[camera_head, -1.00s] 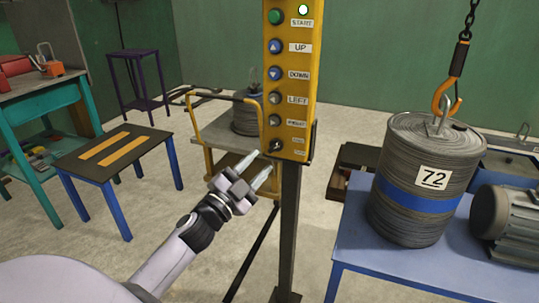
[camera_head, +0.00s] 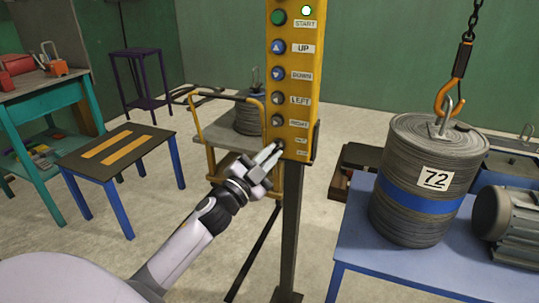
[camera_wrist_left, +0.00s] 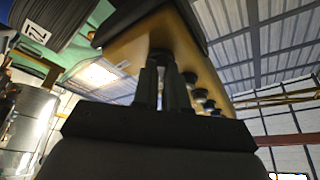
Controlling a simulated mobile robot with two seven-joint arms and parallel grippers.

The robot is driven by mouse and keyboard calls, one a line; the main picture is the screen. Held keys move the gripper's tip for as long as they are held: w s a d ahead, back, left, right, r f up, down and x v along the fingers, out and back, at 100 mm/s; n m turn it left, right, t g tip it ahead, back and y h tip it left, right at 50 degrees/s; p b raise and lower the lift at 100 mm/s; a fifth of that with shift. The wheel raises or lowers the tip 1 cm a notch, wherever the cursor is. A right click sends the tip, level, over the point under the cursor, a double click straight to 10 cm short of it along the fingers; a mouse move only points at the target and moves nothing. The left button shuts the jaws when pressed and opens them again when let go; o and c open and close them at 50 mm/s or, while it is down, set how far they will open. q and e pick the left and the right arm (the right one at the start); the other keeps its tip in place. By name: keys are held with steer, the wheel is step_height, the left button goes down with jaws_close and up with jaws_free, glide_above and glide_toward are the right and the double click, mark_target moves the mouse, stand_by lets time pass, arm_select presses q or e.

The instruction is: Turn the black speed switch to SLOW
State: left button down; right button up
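The black speed switch (camera_head: 279,145) is the lowest control on the yellow control box (camera_head: 296,75), beside two small labels too blurred to read. My left gripper (camera_head: 276,153) reaches it from the lower left. Its fingers are close together with the tips at the switch and partly hide it. In the left wrist view the dark knob of the switch (camera_wrist_left: 160,56) shows between the two fingertips (camera_wrist_left: 164,72), which look shut on it. Which way the switch points cannot be told. My right gripper is not in view.
Push buttons (camera_head: 277,74) line the box above the switch. A dark post (camera_head: 291,230) carries the box. A drum marked 72 (camera_head: 420,210) stands under a hook (camera_head: 450,88) on the blue table (camera_head: 350,245). A low black table (camera_head: 115,150) stands at left.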

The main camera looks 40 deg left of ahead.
arm_select(q)
steer(key=shift+r, duration=0.15)
steer(key=m+p, duration=0.1)
steer(key=m+g+h+p, duration=0.1)
steer(key=m+p, duration=0.1)
steer(key=shift+r, duration=0.4)
steer(key=m+p, duration=0.1)
steer(key=p, duration=0.1)
steer(key=m+g+p, duration=0.1)
steer(key=m+p, duration=0.2)
steer(key=p, duration=0.1)
steer(key=shift+a+r+m+g+h, duration=0.15)
steer(key=shift+r+m+g+h, duration=0.15)
steer(key=shift+m+h, duration=0.1)
steer(key=shift+m+g+y+p, duration=0.3)
steer(key=shift+m+g+p, duration=0.6)
steer(key=shift+m+p, duration=1.85)
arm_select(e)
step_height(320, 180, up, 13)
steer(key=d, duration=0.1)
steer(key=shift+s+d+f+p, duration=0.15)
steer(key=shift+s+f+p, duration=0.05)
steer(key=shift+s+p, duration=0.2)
arm_select(q)
steer(key=shift+f+n, duration=0.1)
steer(key=shift+n, duration=0.25)
